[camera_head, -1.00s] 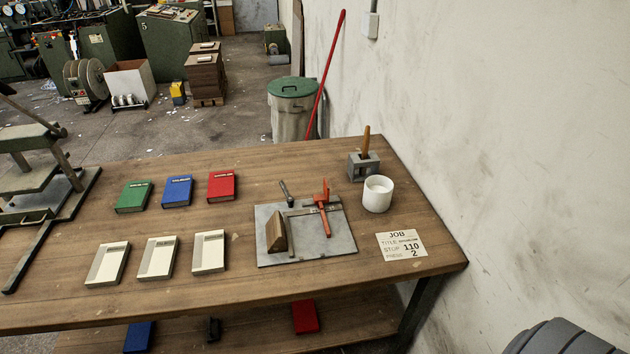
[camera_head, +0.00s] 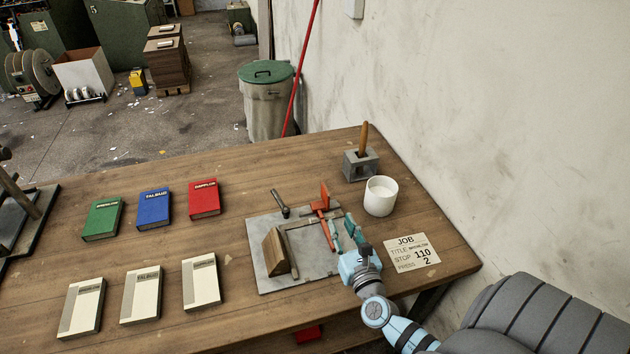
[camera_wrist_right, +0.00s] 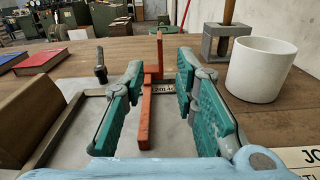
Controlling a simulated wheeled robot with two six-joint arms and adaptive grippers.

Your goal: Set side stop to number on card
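The job card (camera_head: 413,252) lies at the right of the table and reads STOP 110, PRESS 2. The grey plate (camera_head: 262,233) carries a wooden block (camera_head: 274,252), a ruled bar and the red side stop (camera_head: 322,216). The side stop (camera_wrist_right: 147,108) stands upright on the bar in the right wrist view, with the scale partly visible beside it. My right gripper (camera_head: 342,232) is open at the plate's right edge; its teal fingers (camera_wrist_right: 158,95) are apart, with the red stop beyond and between them in the picture. I cannot tell any contact. My left gripper is not in view.
A white cup (camera_head: 380,196) and a grey block holding a wooden-handled tool (camera_head: 360,164) stand behind the card. Red (camera_head: 204,199), blue (camera_head: 154,209) and green (camera_head: 102,219) books and several pale ones lie left of the plate. The wall closes the right side.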

